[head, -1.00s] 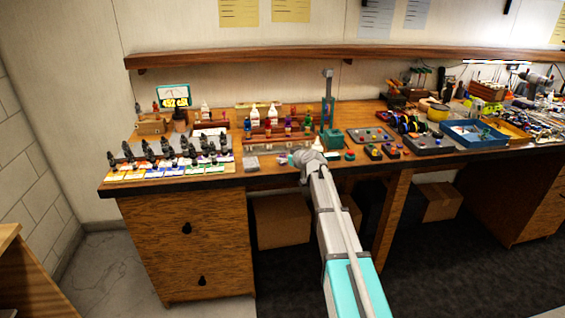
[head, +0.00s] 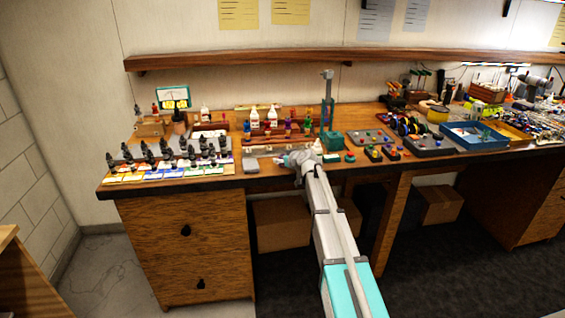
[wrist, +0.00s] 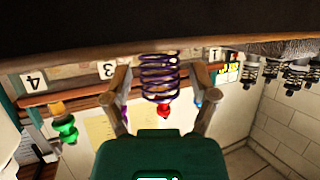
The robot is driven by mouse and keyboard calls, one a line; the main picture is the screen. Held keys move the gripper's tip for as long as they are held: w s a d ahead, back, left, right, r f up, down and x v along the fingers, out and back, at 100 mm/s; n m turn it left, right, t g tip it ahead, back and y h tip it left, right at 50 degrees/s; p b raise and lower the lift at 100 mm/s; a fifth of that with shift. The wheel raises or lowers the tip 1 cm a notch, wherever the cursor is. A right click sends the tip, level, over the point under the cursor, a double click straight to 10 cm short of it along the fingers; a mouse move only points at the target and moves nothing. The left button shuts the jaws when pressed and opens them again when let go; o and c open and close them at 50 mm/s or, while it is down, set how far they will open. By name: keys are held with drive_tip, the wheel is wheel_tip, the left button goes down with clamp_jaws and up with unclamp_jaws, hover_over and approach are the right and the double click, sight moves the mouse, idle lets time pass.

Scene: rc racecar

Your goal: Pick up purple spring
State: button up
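The purple spring (wrist: 160,72) stands out in the wrist view as an open coil between the two fingers of my gripper (wrist: 161,84). A gap shows on each side of the coil, so the fingers are open and appear not to touch it. A red-tipped part (wrist: 163,110) shows just below the coil in that picture. In the head view my gripper (head: 287,160) is at the front edge of the workbench, before the rack of coloured parts (head: 272,136). I cannot single out the purple spring there.
Black shock absorbers (head: 165,152) stand on coloured cards at the bench's left. A teal press (head: 331,138) stands right of the rack, with a grey tray (head: 370,137) beyond. A green part (wrist: 65,128) is left in the wrist view. A shelf (head: 250,58) hangs above.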

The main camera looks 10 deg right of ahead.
drive_tip(key=c, duration=0.5)
drive_tip(key=shift+r, duration=0.2)
wheel_tip(320, 180, up, 3)
drive_tip(key=p, duration=0.3)
drive_tip(key=s+d+r+p, duration=0.1)
drive_tip(key=s+r+p, duration=0.2)
drive_tip(key=s, duration=0.1)
drive_tip(key=s+d+r+p, duration=0.1)
drive_tip(key=s+r+p, duration=0.2)
drive_tip(key=s, duration=0.2)
drive_tip(key=s+d+r+p, duration=0.1)
drive_tip(key=s+r+p, duration=0.2)
drive_tip(key=s+p, duration=0.1)
drive_tip(key=shift+s+d+r, duration=0.3)
